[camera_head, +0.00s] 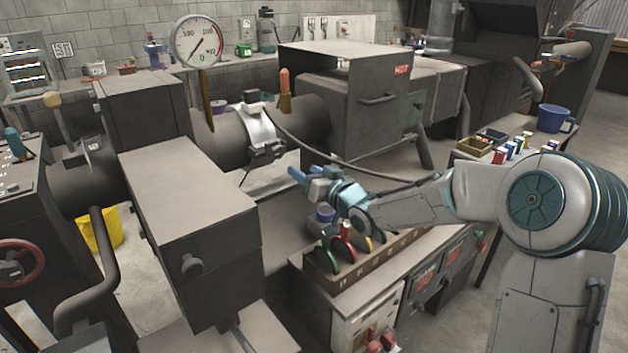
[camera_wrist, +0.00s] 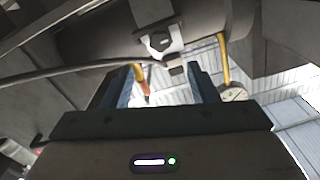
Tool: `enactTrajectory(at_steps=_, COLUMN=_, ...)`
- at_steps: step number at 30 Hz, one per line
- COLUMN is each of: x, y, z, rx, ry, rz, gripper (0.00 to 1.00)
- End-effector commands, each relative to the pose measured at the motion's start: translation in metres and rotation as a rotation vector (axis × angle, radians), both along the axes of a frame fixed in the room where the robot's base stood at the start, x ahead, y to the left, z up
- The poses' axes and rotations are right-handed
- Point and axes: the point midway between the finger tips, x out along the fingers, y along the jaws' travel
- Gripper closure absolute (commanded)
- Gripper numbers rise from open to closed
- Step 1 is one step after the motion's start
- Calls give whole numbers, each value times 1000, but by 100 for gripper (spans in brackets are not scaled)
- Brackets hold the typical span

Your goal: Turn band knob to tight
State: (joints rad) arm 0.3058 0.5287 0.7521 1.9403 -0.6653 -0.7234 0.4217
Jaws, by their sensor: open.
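A pale metal band (camera_head: 262,132) wraps the dark horizontal tube (camera_head: 300,120), with a dark clamp block (camera_head: 268,152) low on its front. In the wrist view the band (camera_wrist: 155,22) and its clamp (camera_wrist: 172,66) lie ahead, between and beyond my fingertips. I cannot tell for sure which part is the band knob. A black round knob (camera_head: 193,264) also shows on the front of the grey box at left. My gripper (camera_head: 306,172) is open and empty, to the right of the band and apart from it. Its blue fingers also show in the wrist view (camera_wrist: 160,82).
A dark cable (camera_head: 335,160) runs from the band past my gripper. A round gauge (camera_head: 198,42) on a stem and an orange handle (camera_head: 285,84) stand near the band. A tray of coloured tools (camera_head: 325,258) lies below my forearm. A hot-marked box (camera_head: 350,90) stands behind.

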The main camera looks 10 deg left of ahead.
Motion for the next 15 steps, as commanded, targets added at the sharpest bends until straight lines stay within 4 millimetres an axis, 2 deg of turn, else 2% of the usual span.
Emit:
enactTrajectory(at_steps=6, x=-15, y=-17, z=0, rx=-1, ry=-1, rz=-1, gripper=47)
enactTrajectory(at_steps=15, x=-17, y=-19, z=0, rx=0, ry=0, rz=0, gripper=47)
